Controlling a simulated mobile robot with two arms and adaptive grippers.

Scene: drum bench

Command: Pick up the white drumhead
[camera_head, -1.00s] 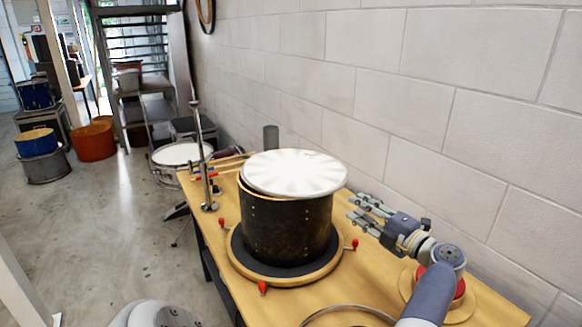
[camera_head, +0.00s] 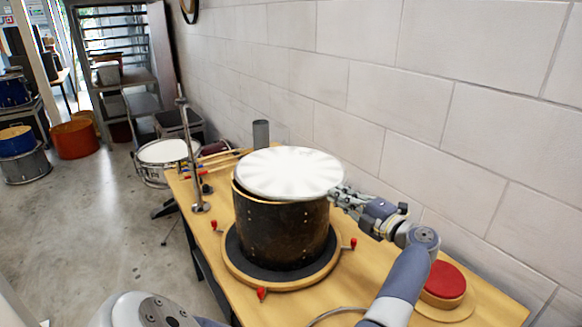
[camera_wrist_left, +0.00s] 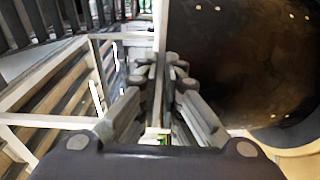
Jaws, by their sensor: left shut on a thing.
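The white drumhead (camera_head: 290,172) is a round pale disc lying on top of the dark drum shell (camera_head: 280,232), a little off centre, so some of the wooden rim shows at the left. My left gripper (camera_head: 338,196) is at the right edge of the drumhead, shut on its rim. The left wrist view shows the two fingers (camera_wrist_left: 164,75) close together, with the dark shell (camera_wrist_left: 235,60) beside them at the right. What lies between the fingertips is hard to make out there. My right gripper is not in view.
The shell stands on a round base with red knobs (camera_head: 262,293) on the wooden bench (camera_head: 205,245). A metal stand (camera_head: 190,160) and a grey cylinder (camera_head: 261,134) are behind. A red round pad (camera_head: 446,280) is at the right. The block wall (camera_head: 430,100) closes the far side.

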